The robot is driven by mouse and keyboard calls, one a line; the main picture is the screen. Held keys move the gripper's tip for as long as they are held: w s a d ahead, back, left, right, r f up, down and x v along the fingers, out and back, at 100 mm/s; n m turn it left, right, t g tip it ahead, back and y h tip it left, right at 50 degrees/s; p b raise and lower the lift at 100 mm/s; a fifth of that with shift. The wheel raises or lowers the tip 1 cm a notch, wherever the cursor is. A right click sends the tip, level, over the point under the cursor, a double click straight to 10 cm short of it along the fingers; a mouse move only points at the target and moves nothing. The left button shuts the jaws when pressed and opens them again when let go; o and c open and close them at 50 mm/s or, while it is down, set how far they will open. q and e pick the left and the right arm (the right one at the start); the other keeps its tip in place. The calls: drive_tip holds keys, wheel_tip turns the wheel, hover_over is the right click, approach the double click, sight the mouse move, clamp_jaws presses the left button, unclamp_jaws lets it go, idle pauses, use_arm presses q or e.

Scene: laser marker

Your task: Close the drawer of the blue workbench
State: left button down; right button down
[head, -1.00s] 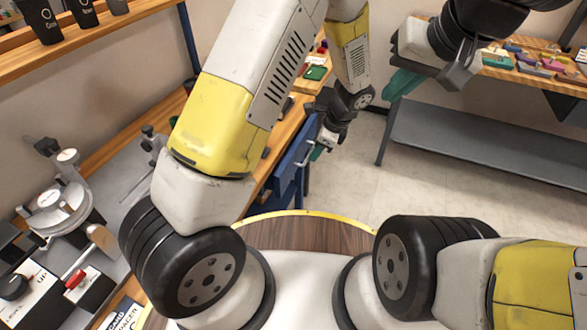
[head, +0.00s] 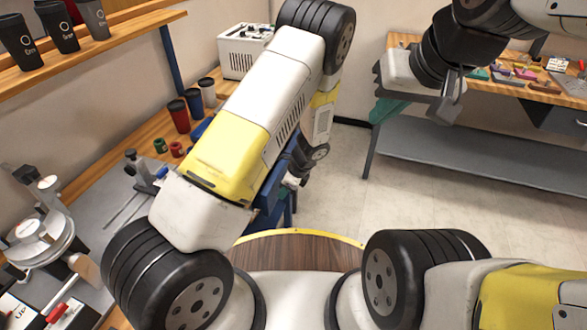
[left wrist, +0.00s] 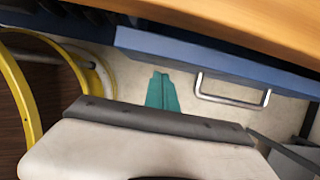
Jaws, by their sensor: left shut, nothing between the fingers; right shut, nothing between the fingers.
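The blue workbench's drawer front (left wrist: 215,62) shows in the left wrist view, with a metal bar handle (left wrist: 232,98). The drawer front sits below the wooden top (left wrist: 240,20); a dark strip lies between them, and how far it stands out is hard to tell. In the head view the drawer (head: 268,195) is mostly hidden behind my left arm. My left gripper (left wrist: 162,90) is shut and empty, its teal fingertips in front of the drawer front, left of the handle; contact is unclear. My right gripper (head: 386,112) is shut and empty, held high at right.
Red, blue and white cups (head: 193,99) stand on the workbench, with a white box-shaped machine (head: 245,50) behind. A shelf (head: 95,45) with dark cups is at upper left. Another table (head: 480,75) with a grey lower shelf stands at back right. Floor (head: 345,200) between is clear.

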use_arm(q)
drive_tip(key=shift+w+a, duration=0.15)
drive_tip(key=shift+a, duration=0.3)
